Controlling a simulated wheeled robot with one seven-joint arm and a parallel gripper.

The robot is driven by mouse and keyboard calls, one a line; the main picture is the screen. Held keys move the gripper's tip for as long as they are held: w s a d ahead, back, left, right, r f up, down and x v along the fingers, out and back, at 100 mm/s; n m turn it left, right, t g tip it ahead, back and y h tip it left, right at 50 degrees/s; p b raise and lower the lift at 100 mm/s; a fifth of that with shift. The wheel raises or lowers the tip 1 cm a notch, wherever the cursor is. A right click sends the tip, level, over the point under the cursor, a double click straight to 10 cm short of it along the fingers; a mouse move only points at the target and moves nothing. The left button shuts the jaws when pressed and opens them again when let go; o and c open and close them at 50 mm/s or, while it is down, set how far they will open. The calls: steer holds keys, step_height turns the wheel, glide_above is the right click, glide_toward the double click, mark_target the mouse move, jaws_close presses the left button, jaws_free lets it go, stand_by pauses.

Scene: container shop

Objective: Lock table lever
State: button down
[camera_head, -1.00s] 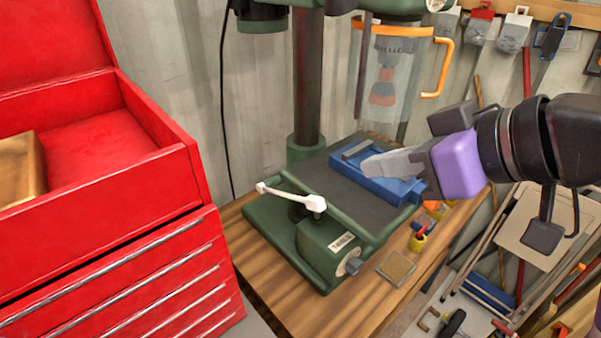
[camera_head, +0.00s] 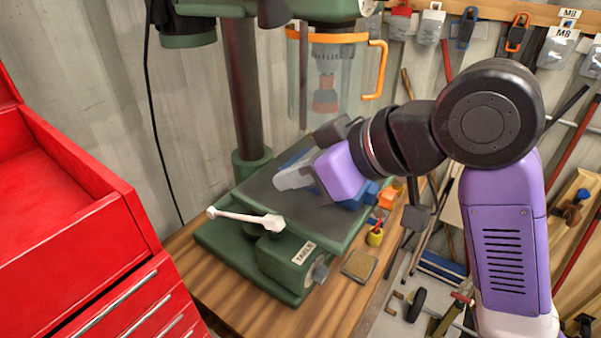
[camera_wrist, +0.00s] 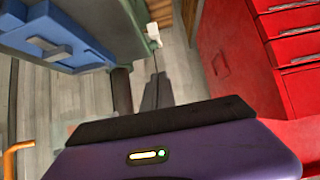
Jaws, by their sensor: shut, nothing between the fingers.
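The table lever (camera_head: 245,217) is a white bar with a knob at each end, on the green drill press table base (camera_head: 275,268) beside the "TABLE" label. It points up and left in the head view. Its white end (camera_wrist: 153,32) also shows at the top of the wrist view. My gripper (camera_head: 283,181) is shut and empty, above the dark table plate, up and right of the lever's near knob and apart from it. In the wrist view its dark fingers (camera_wrist: 157,92) point toward the lever end.
A blue vise (camera_head: 358,196) lies on the table behind my gripper. The drill's clear guard with an orange handle (camera_head: 377,70) hangs above. A red tool chest (camera_head: 75,200) stands left. A yellow cup (camera_head: 375,237) and a small tan pad (camera_head: 360,265) sit on the wooden bench (camera_head: 215,285).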

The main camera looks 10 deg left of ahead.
mark_target(279, 217)
steer(key=p+x, duration=0.1)
steer(key=x, duration=0.4)
steer(key=shift+a+f, duration=0.1)
steer(key=shift+a, duration=0.05)
steer(key=f, duration=0.3)
steer(key=shift+s+d, duration=0.1)
steer(key=shift+d, duration=0.3)
steer(key=shift+s+d+f+p, duration=0.15)
steer(key=shift+f+p, duration=0.15)
steer(key=shift+f, duration=0.3)
steer(key=shift+d+f+b, duration=0.1)
steer(key=shift+f+b, duration=0.25)
steer(key=shift+b, duration=0.1)
steer(key=f+y+b, duration=0.1)
steer(key=b, duration=0.1)
steer(key=d+f+y+b, duration=0.1)
steer(key=f+b, duration=0.1)
steer(key=b, duration=0.1)
steer(key=d+f+t+y+b, duration=0.1)
steer(key=b, duration=0.1)
steer(key=shift+s+d+f, duration=0.1)
steer(key=shift+s+f, duration=0.25)
